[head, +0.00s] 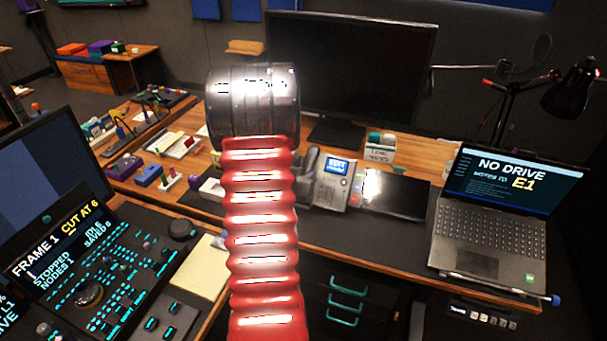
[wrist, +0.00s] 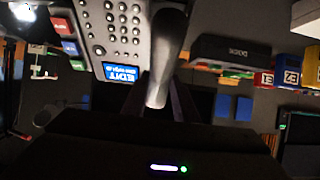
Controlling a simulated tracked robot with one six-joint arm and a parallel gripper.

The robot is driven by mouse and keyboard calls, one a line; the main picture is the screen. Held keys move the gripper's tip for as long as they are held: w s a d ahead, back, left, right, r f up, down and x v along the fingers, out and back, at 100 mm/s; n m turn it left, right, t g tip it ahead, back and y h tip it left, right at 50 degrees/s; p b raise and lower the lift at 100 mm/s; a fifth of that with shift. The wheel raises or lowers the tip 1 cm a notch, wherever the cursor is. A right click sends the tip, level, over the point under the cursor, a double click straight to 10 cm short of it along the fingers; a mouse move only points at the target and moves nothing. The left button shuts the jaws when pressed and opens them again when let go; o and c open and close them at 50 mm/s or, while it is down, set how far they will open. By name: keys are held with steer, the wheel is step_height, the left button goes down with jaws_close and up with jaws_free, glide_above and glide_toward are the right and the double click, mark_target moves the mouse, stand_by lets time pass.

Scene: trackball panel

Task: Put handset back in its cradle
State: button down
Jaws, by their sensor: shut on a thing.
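The desk phone (head: 334,188) stands on the desk just right of my red arm, with a lit EDIT screen and a keypad. In the wrist view the phone body (wrist: 98,50) appears upside down at the upper left. The grey handset (wrist: 168,50) runs down beside the keypad, its near end between the two dark fingers of my gripper (wrist: 157,104), which is shut on it. In the head view part of the handset (head: 308,168) shows at the phone's left side; my arm hides the gripper. The cradle is mostly hidden; I cannot tell whether the handset touches it.
A dark flat pad (head: 394,193) lies right of the phone, with a laptop (head: 487,240) farther right. A large monitor (head: 345,75) stands behind. A control panel (head: 100,270) and yellow notepad (head: 200,268) are at left. Small blocks and a white box (head: 211,189) sit left of my arm.

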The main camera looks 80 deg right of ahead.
steer(key=shift+s+d+f, duration=0.1)
steer(key=shift+d+f, duration=0.75)
steer(key=shift+f, duration=0.05)
steer(key=shift+d+f, duration=0.25)
stand_by(1.5)
steer(key=c, duration=1.3)
jaws_free()
steer(key=shift+c, duration=0.2)
steer(key=v, duration=1.3)
steer(key=shift+a+r, duration=0.2)
steer(key=shift+a, duration=0.15)
steer(key=shift+s, duration=0.1)
